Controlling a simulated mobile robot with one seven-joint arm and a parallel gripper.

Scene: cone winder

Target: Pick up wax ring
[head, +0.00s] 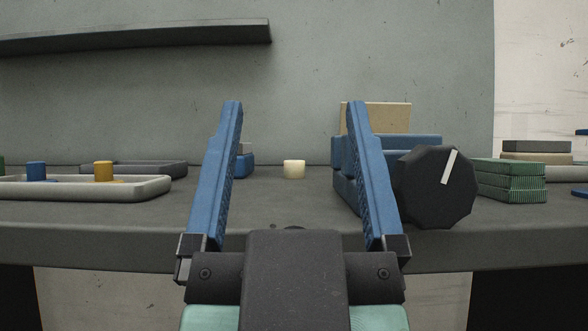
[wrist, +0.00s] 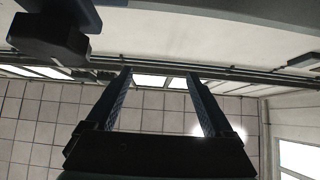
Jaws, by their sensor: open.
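A small cream-coloured round piece (head: 294,169), which looks like the wax ring, stands on the dark table towards its back. No hole shows from this low angle. My gripper (head: 294,106) is open, its two blue fingers spread wide and raised in front of the table. The piece appears between the fingers in the head view, but farther back, and nothing is held. In the wrist view my gripper (wrist: 158,73) is also open and empty, and the cream piece is not seen there.
A pale tray (head: 120,194) with blue and ochre pegs lies left. Blue blocks (head: 400,147), a dark faceted knob (head: 436,187) with a white bar, and stacked green blocks (head: 511,181) stand right. A dark shelf (head: 135,38) hangs upper left. The table before the cream piece looks clear.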

